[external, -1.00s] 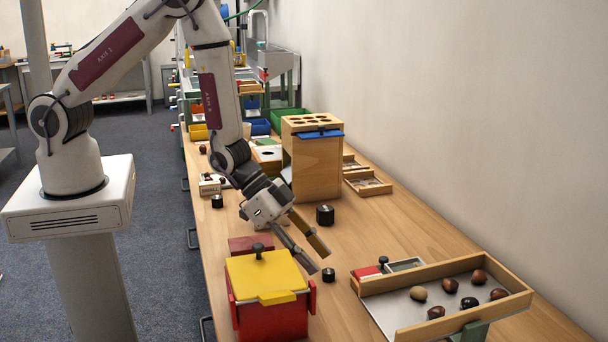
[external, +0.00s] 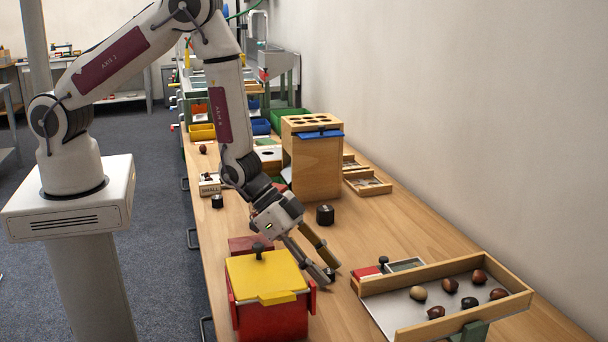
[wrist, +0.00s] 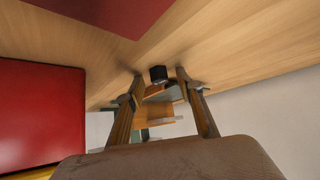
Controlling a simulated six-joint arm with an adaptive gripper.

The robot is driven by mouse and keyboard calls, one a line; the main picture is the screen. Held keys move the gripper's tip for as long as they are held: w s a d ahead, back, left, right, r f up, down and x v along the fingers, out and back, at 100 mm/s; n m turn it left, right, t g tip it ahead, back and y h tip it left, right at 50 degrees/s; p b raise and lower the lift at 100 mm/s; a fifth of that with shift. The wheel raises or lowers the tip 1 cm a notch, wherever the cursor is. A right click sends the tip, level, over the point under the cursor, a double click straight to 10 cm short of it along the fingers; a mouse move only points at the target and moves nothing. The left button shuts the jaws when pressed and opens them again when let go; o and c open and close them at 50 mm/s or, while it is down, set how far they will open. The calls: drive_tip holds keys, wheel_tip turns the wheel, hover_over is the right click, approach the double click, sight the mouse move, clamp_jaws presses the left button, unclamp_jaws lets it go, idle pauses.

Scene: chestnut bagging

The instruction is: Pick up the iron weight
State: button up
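A small black iron weight with a knob (external: 331,273) stands on the wooden table, right of the red box with the yellow lid. My gripper (external: 328,271) is tilted down over it, and the fingertips partly hide it in the external view. In the wrist view, a dark weight (wrist: 158,74) shows between the two fingertips (wrist: 158,76), with a gap on each side. The gripper is open. A larger black weight (external: 325,215) stands farther back by the wooden box, and a small one (external: 217,201) stands near the table's left edge.
The red box with yellow lid (external: 266,290) is close on the left of the gripper. A wooden-rimmed tray (external: 400,296) with several chestnuts lies to the right. A tall wooden box (external: 313,165) stands behind. The table between them is clear.

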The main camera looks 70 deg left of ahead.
clamp_jaws()
drive_tip(key=shift+r, duration=0.15)
wheel_tip(320, 180, up, 10)
idle(0.9)
idle(0.5)
